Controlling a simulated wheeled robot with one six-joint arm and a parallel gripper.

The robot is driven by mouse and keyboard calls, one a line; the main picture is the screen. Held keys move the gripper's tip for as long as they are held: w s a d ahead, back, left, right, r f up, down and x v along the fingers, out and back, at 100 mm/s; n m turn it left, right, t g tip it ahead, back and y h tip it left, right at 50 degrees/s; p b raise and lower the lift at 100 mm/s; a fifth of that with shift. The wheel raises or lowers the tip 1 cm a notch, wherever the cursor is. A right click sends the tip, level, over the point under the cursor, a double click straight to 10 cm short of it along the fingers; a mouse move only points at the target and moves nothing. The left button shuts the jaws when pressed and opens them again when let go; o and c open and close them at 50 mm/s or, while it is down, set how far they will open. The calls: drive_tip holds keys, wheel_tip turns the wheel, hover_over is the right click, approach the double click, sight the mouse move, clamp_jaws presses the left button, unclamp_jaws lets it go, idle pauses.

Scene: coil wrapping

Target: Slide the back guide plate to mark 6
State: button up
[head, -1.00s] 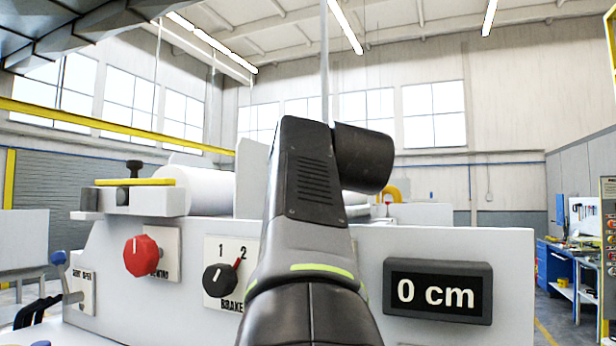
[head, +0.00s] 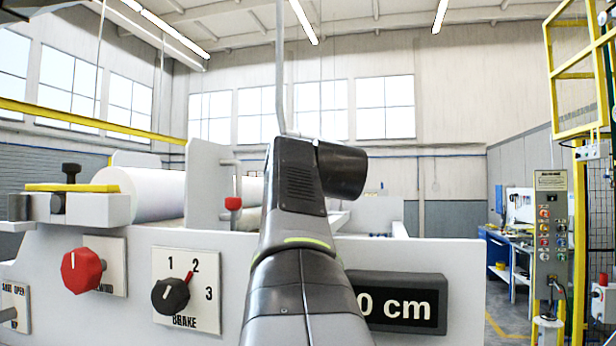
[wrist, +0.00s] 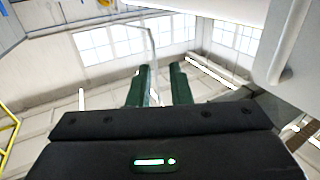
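An upright white plate (head: 205,185) stands on top of the machine beside the roll in the head view, with a red knob (head: 233,203) next to it. I cannot tell if this is the back guide plate. No mark 6 is readable. My arm hides part of the machine top behind it, and my gripper does not show in the head view. In the wrist view my gripper (wrist: 160,82) has two dark green fingers apart, with nothing between them. A pale grey rounded part (wrist: 285,45) is close at the upper right there; I cannot tell what it is.
The machine's front panel carries a red knob (head: 82,270), a black brake selector (head: 171,295) and a display (head: 401,303) partly covered by my arm. A white roll (head: 150,195) lies at the left. A control post (head: 551,240) and yellow frame stand at the right.

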clamp_jaws()
drive_tip(key=shift+w, duration=0.1)
idle(1.0)
drive_tip(key=shift+o, duration=1.8)
unclamp_jaws()
